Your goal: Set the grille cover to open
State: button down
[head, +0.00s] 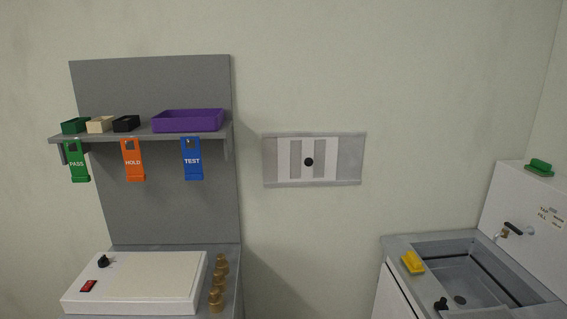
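The grille cover (332,160) is a light panel with a dark round knob (309,162) on it. It sits in a grey wall frame (350,158) at the middle of the head view. Two grey vertical strips show on either side of the knob, and plain grey frame lies to the right and, more narrowly, to the left. I cannot tell for certain whether the strips are slots or bars. My gripper is not in the head view.
A shelf (150,136) at left holds small bins and a purple tray (188,120), with PASS, HOLD and TEST tags hanging below. A white box (135,285) stands beneath. A sink (470,275) is at lower right. The wall around the grille is clear.

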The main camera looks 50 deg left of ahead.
aim_at(284, 144)
jog(key=u, duration=1.85)
jog(key=k, duration=1.3)
jog(key=z, duration=0.25)
jog(key=i, duration=1.65)
jog(key=u, duration=1.3)
jog(key=i, duration=0.3)
jog(key=u, duration=0.25)
